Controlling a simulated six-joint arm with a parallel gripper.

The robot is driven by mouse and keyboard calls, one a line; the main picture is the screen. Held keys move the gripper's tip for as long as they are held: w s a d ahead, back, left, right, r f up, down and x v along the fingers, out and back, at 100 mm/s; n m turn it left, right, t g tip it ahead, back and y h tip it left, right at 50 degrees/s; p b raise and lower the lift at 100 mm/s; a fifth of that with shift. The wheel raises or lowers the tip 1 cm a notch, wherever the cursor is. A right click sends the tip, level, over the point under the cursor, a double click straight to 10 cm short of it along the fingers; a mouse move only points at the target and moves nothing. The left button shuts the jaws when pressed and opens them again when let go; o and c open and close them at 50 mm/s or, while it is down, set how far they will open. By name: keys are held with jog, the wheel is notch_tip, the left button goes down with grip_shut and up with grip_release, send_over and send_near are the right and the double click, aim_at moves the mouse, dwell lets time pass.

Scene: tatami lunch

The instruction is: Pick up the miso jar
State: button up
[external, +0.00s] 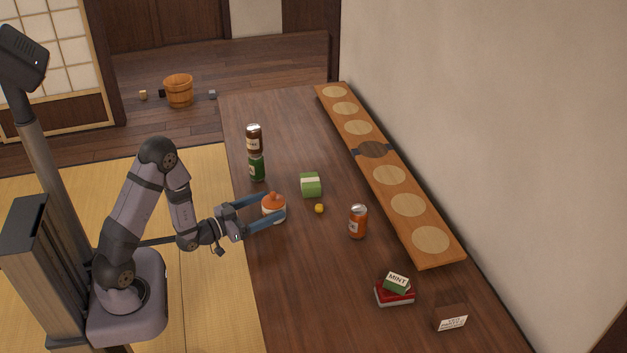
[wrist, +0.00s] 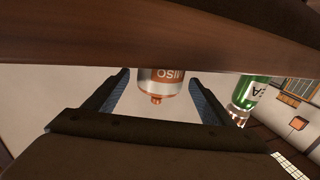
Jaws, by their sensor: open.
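The miso jar (external: 273,208) is a squat white jar with an orange band and an orange knobbed lid. It stands upright on the dark wooden table near its left edge. My gripper (external: 266,210) is open, with one blue finger on each side of the jar. In the wrist view the picture is upside down, and the jar (wrist: 160,80) shows its MISO label between the two fingers (wrist: 160,92). I cannot tell whether either finger touches it.
A brown can (external: 254,138) stands on a green can (external: 257,168) behind the jar. A green box (external: 310,185), a small yellow ball (external: 319,209) and an orange can (external: 358,222) are to the right. A long board (external: 398,187) lies along the wall.

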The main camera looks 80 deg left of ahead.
jog(key=shift+w+a, duration=0.15)
jog(key=shift+w, duration=0.35)
jog(key=shift+p+x, duration=0.3)
jog(key=shift+x, duration=0.6)
grip_shut()
jog(key=shift+r, duration=0.2)
jog(key=shift+r+p, duration=0.95)
jog(key=shift+r, duration=3.95)
